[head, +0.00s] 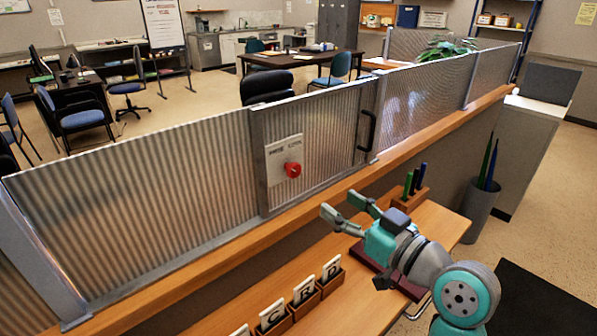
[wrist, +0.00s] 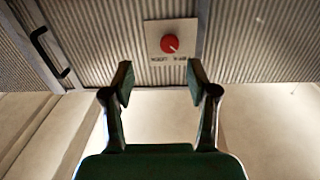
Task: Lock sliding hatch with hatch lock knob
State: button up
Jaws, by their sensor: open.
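The sliding hatch (head: 316,134) is a ribbed translucent panel in a metal frame, standing on a wooden ledge. It has a black handle (head: 367,131) at its right side in the head view; the handle (wrist: 48,52) is at the upper left in the wrist view. The red hatch lock knob (head: 293,170) sits on a pale plate (head: 275,166) with small lettering. The knob (wrist: 170,44) is at the top centre in the wrist view. My gripper (head: 342,211) is open and empty, in front of the ledge, apart from the knob. In the wrist view its fingers (wrist: 160,85) are spread below the plate.
Below the ledge (head: 240,240) is a wooden desk (head: 385,305) with letter-marked holders (head: 303,293) and a pen block (head: 408,197). A bin with long pens (head: 480,205) stands at right. The space between my fingers and the knob looks clear.

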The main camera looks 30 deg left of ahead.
aim_at(296, 170)
jog(key=shift+n+g, duration=0.4)
jog(key=shift+n, duration=0.2)
jog(key=r+x, duration=0.1)
jog(key=x, duration=0.6)
jog(key=r+x, duration=0.1)
jog(key=x, duration=0.3)
jog(key=shift+s+a+r, duration=0.25)
jog(key=shift+a+r, duration=0.05)
jog(key=shift+a, duration=0.2)
grip_shut()
